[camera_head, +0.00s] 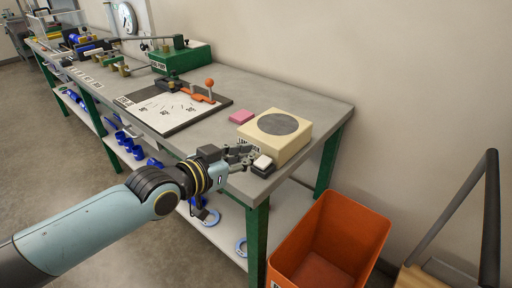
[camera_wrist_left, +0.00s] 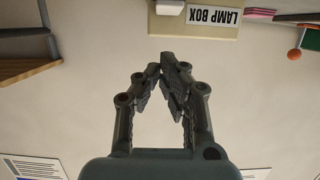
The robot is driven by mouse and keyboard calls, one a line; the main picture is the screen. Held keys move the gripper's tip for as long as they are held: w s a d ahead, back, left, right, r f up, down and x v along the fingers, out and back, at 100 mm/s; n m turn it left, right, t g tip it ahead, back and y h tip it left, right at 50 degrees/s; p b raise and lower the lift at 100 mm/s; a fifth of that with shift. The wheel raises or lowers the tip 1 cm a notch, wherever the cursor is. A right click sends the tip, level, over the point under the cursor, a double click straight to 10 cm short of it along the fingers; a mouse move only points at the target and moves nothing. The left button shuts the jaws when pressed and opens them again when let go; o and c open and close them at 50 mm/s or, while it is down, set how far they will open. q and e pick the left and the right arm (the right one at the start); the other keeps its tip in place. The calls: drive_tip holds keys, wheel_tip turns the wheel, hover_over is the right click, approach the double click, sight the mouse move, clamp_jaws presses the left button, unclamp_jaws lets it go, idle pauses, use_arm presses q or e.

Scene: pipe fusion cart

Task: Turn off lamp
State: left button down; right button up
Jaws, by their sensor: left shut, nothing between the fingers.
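The lamp box (camera_head: 275,146) is a cream box with a dark grey round disc (camera_head: 278,124) on top, at the near right corner of the table. In front of it sits a white switch (camera_head: 263,161) on a small black base. My left gripper (camera_head: 248,156) is shut and empty, just left of the switch; whether it touches the switch I cannot tell. In the left wrist view, turned upside down, the gripper's fingertips (camera_wrist_left: 162,62) meet below the "LAMP BOX" label (camera_wrist_left: 212,17). The white switch (camera_wrist_left: 170,7) shows at the top edge. My right gripper is out of view.
A pink block (camera_head: 241,116) lies left of the lamp box. A board with an orange-knobbed lever (camera_head: 209,84) lies further along the table (camera_head: 320,101). An orange bin (camera_head: 335,235) stands on the floor by the table's end. A clock (camera_head: 127,18) hangs behind.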

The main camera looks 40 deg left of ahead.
use_arm(q)
drive_tip(key=v, duration=0.1)
drive_tip(key=p+v, duration=0.1)
drive_tip(key=v, duration=0.1)
drive_tip(key=f+p+v, duration=0.1)
drive_tip(key=v, duration=0.1)
drive_tip(key=shift+s, duration=0.2)
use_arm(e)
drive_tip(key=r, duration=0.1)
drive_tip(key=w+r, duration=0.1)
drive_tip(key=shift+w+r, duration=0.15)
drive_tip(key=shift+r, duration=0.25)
